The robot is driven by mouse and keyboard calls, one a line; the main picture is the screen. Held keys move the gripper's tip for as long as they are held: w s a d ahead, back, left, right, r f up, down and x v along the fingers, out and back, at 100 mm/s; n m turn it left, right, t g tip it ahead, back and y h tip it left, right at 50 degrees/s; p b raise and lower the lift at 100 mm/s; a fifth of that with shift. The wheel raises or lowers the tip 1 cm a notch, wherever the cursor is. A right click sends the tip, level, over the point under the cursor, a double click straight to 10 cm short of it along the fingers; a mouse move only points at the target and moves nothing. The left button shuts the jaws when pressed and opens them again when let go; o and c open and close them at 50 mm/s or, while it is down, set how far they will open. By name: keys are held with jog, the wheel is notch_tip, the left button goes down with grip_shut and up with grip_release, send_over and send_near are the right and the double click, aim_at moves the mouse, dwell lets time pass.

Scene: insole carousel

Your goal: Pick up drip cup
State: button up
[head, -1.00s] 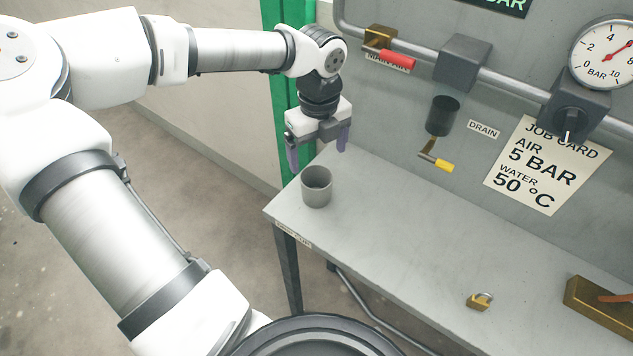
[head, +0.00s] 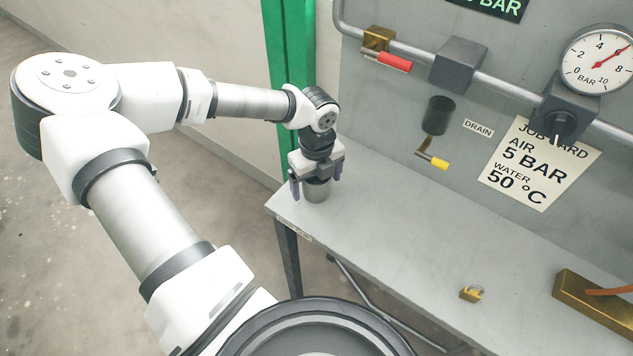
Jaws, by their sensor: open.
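The drip cup (head: 316,192) is a grey cylinder standing upright on the left end of the grey bench (head: 385,237). My gripper (head: 316,189) is down over the cup, with its purple fingers spread, one on the left side and one on the right side of it. The gripper body hides the cup's rim and opening. The jaws are open, and I cannot tell whether either finger touches the cup.
A brass padlock (head: 471,293) and a brass block (head: 598,312) lie on the bench to the right. Behind stand a pipe with a red-handled valve (head: 388,61), a drain with a yellow-handled valve (head: 433,160), and a pressure gauge (head: 598,60). The bench middle is clear.

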jog(key=c, duration=1)
jog(key=shift+c, duration=0.2)
